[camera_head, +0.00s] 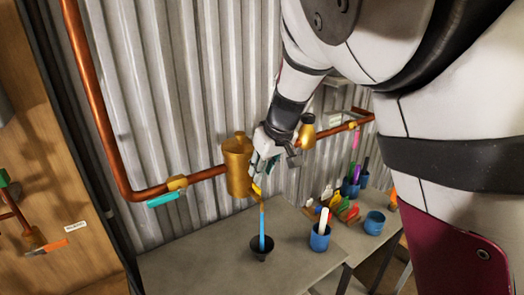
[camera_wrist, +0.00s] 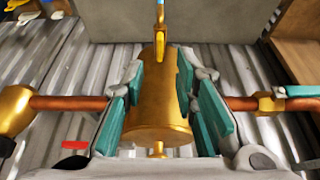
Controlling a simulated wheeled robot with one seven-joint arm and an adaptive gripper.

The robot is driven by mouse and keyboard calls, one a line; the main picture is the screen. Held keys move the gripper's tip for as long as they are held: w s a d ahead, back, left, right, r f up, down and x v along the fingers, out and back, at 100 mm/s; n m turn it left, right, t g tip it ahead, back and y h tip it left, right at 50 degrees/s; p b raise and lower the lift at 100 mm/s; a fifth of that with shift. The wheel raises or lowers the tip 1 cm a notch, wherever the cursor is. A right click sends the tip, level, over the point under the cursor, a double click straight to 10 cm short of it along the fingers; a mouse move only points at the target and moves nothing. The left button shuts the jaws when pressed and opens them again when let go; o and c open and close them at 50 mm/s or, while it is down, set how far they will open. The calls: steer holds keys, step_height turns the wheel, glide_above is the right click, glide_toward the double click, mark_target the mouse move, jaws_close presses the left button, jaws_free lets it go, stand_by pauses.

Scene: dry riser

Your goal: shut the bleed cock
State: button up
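A brass vessel (camera_head: 237,165) sits in the copper pipe run on the corrugated wall. The bleed cock (camera_head: 260,201) is below it, with a yellow lever (camera_wrist: 160,44) that looks in line with its outlet. A blue stream (camera_head: 262,228) runs from the cock into a dark funnel-like cup (camera_head: 262,251) on the bench. My gripper (camera_wrist: 160,78) is open, its teal-padded fingers apart on either side of the vessel in the wrist view. Nothing is visibly gripped. In the head view my gripper (camera_head: 264,166) partly hides the vessel's right side and the cock's top; contact is unclear.
A teal-levered valve (camera_head: 163,198) is on the pipe left of the vessel; a brass fitting (camera_head: 307,131) is to the right. The grey bench (camera_head: 190,268) holds blue cups (camera_head: 320,240) and coloured items. A wooden board with an orange-levered valve (camera_head: 46,247) stands left.

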mark_target(257, 187)
steer(key=x, duration=0.6)
steer(key=shift+w+f, duration=0.1)
steer(key=shift+f, duration=0.2)
jaws_close()
